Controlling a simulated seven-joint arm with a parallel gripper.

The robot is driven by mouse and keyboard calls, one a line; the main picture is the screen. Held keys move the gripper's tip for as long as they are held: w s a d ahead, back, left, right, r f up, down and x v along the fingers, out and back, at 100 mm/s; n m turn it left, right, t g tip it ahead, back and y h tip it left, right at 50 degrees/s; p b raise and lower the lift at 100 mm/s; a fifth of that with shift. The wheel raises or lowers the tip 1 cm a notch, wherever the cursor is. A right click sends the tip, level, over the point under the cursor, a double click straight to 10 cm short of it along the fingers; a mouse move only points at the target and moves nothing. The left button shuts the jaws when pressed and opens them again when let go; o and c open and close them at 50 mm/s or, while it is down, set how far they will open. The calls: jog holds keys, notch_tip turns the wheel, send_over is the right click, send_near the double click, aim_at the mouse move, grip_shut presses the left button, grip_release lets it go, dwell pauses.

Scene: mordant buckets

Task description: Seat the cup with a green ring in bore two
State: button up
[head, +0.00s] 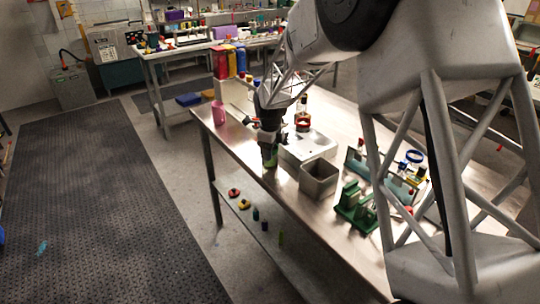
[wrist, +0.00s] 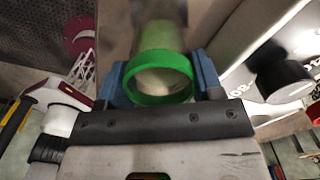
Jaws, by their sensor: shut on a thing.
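The cup with a green ring (wrist: 160,80) is between the blue finger pads of my gripper (wrist: 160,88) in the wrist view. I cannot tell whether the cup touches the table. No bore can be made out for certain in either view.
A pale box (head: 306,149) and an open grey bin (head: 319,180) stand right of my gripper. A pink jug (head: 219,112) stands to its left. A green stand (head: 354,207) is further right. A black round thing (wrist: 285,82) sits by pale lettered surfaces in the wrist view.

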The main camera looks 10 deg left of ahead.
jog(key=shift+r, duration=0.35)
notch_tip(320, 180, up, 9)
dwell(1.4)
jog(key=shift+r, duration=0.2)
dwell(0.8)
jog(key=w+d+r, duration=0.1)
jog(key=w+d, duration=0.4)
jog(key=d, duration=0.4)
jog(key=w+d, duration=0.5)
jog(key=d, duration=0.4)
jog(key=shift+r+n, duration=0.35)
jog(key=shift+n, duration=0.05)
jog(key=shift+d+f, duration=0.1)
jog(key=shift+f, duration=0.05)
jog(key=shift+f, duration=2.4)
jog(key=shift+f, duration=2.45)
